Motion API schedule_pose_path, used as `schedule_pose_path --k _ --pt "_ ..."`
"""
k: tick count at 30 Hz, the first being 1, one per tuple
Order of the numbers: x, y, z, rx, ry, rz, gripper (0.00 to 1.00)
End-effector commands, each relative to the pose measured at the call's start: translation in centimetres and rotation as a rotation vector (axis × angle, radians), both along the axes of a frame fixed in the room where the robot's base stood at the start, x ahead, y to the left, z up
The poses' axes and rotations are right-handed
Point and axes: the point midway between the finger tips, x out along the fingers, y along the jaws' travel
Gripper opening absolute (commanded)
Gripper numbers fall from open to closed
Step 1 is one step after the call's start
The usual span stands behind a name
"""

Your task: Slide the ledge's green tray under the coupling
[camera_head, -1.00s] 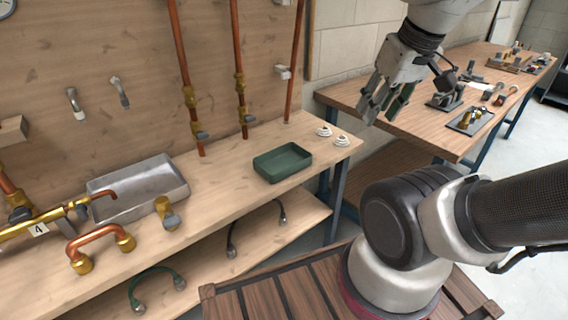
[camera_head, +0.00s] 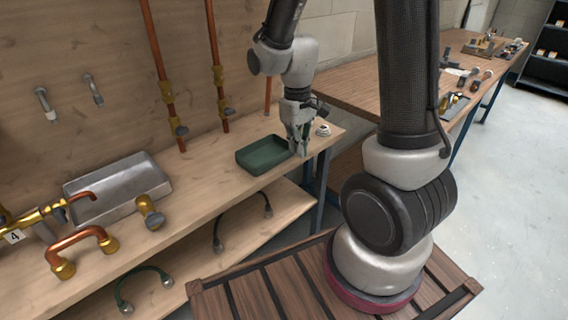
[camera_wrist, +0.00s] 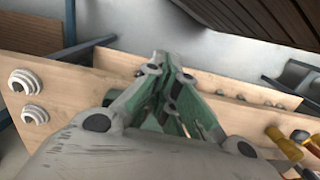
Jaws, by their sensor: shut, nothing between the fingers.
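The green tray (camera_head: 250,160) is a shallow rectangular dish on the wooden ledge (camera_head: 205,192), near its right end. My gripper (camera_head: 302,153) points down at the tray's right end, fingers shut and empty. I cannot tell whether the fingertips touch the tray. In the wrist view my gripper's green-padded fingers (camera_wrist: 165,62) come together; the tray cannot be told apart from them there. Brass fittings sit on two vertical copper pipes behind the ledge, one on the left pipe (camera_head: 167,92) and one on the right pipe (camera_head: 224,102); which is the coupling is unclear.
A grey metal basin (camera_head: 118,190) and a brass valve (camera_head: 149,212) stand left of the tray, with a clear stretch of ledge between. A bent copper pipe (camera_head: 80,240) is at the front left. White round fittings (camera_wrist: 27,82) are near my gripper. A lower shelf (camera_head: 285,205) holds hoses.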

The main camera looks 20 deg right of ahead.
Motion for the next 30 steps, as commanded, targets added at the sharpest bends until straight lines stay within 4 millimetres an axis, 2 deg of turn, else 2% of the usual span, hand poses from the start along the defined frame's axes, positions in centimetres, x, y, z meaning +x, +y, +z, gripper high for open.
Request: schedule_pose_path --k 1,2,8,20,24,30 --pt "1.3 0.2 0.3 0.008 -0.048 0.017 0.0" --pt "1.7 0.2 0.3 0.011 -0.065 0.024 0.0" --pt "1.9 0.3 -1.5 0.014 -0.077 0.042 0.0" --pt "1.8 0.2 -9.8 0.013 -0.075 0.041 0.0" --pt "4.2 1.0 -9.6 0.014 -0.082 0.041 0.0" --pt "5.6 1.4 -9.6 0.013 -0.08 0.04 0.0"
